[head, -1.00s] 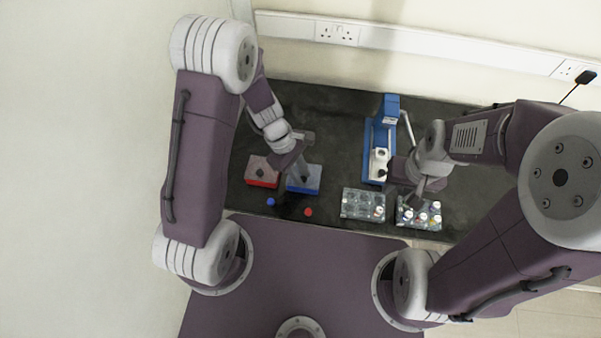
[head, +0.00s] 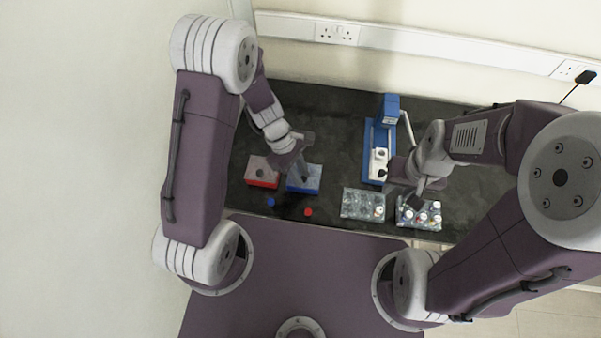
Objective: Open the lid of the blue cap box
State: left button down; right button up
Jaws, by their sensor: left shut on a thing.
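The blue cap box (head: 303,187) stands on the dark bench at the left of the middle, with a greyish lid on top. The lid looks closed over the box. My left gripper (head: 304,177) is over the lid and is shut on its dark knob. The fingertips are small and partly blend with the knob. My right gripper (head: 418,198) is above the right rack of vials, far from the box. Whether its fingers are open is too small to tell.
A red box (head: 262,180) with a lid stands just left of the blue one. A blue cap (head: 271,202) and a red cap (head: 308,212) lie in front. A clear rack (head: 350,206), a vial rack (head: 408,222) and a blue-and-white device (head: 370,160) stand to the right.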

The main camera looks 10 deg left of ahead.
dwell(0.3)
pick_arm(q)
jog(key=r+g+p, duration=0.1)
jog(key=p, duration=0.2)
jog(key=w+r+g+p, duration=0.1)
jog(key=p, duration=0.3)
jog(key=shift+w+g, duration=0.2)
jog(key=shift+g, duration=0.1)
jog(key=shift+w+n+g, duration=0.25)
jog(key=shift+n+g, duration=0.05)
jog(key=shift+w+f+g, duration=0.1)
jog(key=shift+w+g, duration=0.3)
jog(key=shift+g, duration=0.3)
jog(key=shift+w+g+h+b, duration=0.3)
jog(key=shift+g+b, duration=0.2)
jog(key=shift+b, duration=0.55)
jog(key=shift+w+r+n+g+b, duration=0.2)
jog(key=shift+n+g+b, duration=0.15)
jog(key=shift+b, duration=0.2)
jog(key=shift+w+r+g+b, duration=0.15)
jog(key=shift+r+g+b, duration=0.1)
jog(key=shift+b, duration=0.05)
jog(key=shift+r, duration=0.1)
